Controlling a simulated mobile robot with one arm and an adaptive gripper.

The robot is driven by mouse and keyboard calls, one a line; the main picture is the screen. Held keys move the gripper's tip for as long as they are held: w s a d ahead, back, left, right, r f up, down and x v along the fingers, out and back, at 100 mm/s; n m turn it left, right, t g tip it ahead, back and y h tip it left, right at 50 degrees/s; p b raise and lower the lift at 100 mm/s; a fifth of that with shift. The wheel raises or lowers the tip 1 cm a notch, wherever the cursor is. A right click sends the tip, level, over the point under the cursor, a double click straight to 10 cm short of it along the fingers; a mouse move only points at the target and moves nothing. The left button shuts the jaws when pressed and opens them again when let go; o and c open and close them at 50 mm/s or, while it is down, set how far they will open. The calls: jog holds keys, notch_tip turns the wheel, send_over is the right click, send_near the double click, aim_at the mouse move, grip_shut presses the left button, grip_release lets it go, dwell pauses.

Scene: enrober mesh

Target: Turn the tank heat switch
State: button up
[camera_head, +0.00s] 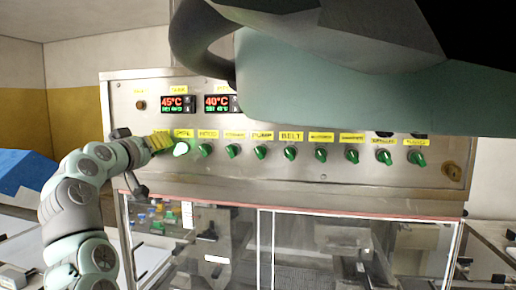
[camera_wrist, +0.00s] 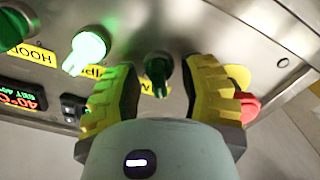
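The control panel (camera_head: 290,110) carries a row of green rotary switches under yellow labels. The leftmost switch, which I take as the tank heat switch, is hidden behind my gripper (camera_head: 157,142) in the head view. In the wrist view this dark green, unlit switch (camera_wrist: 157,70) shows between the two yellow-and-black fingers of my gripper (camera_wrist: 162,92). The fingers are open, one on each side of it, with gaps visible. Its label is mostly covered. The neighbouring switch (camera_wrist: 86,52), by a label that seems to read PIPE, is lit bright green.
A red button (camera_wrist: 250,106) on a yellow plate sits close beside one finger. The HOOD switch (camera_wrist: 12,28) is farther along the row. Two red-green temperature displays (camera_head: 178,103) are above the switches. A glazed machine front (camera_head: 300,250) lies below the panel.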

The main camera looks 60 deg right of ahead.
jog(key=shift+a+r, duration=0.1)
jog(key=v, duration=1.1)
jog(key=shift+s+a, duration=0.2)
jog(key=shift+a, duration=0.15)
dwell(0.5)
